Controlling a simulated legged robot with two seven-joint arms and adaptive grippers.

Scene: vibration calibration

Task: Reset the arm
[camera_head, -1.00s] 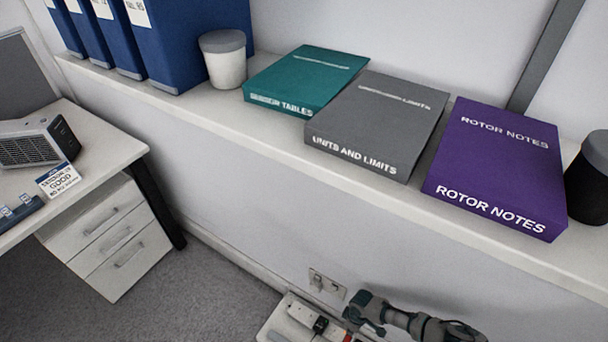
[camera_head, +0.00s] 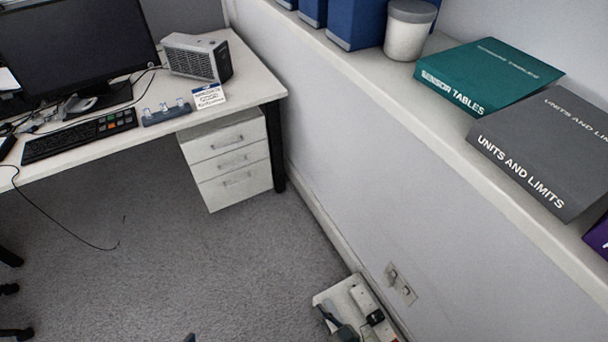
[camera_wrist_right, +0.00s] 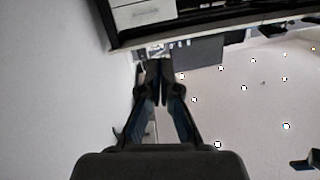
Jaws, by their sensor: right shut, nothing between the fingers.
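My right gripper (camera_head: 330,318) shows at the bottom of the head view, cut off by the frame edge, in front of a power strip on the floor. In the right wrist view its two fingers (camera_wrist_right: 159,72) meet at the tips, shut with nothing between them. A small dark tip at the bottom edge of the head view, left of centre, may be part of my left gripper (camera_head: 190,338); its fingers cannot be made out.
A shelf ledge (camera_head: 440,130) with a teal binder (camera_head: 490,75), a grey binder (camera_head: 550,150) and a white pot (camera_head: 408,32) runs along the right. A desk (camera_head: 255,85) with drawers (camera_head: 228,160) stands at the back left. Open carpet (camera_head: 170,260) lies between.

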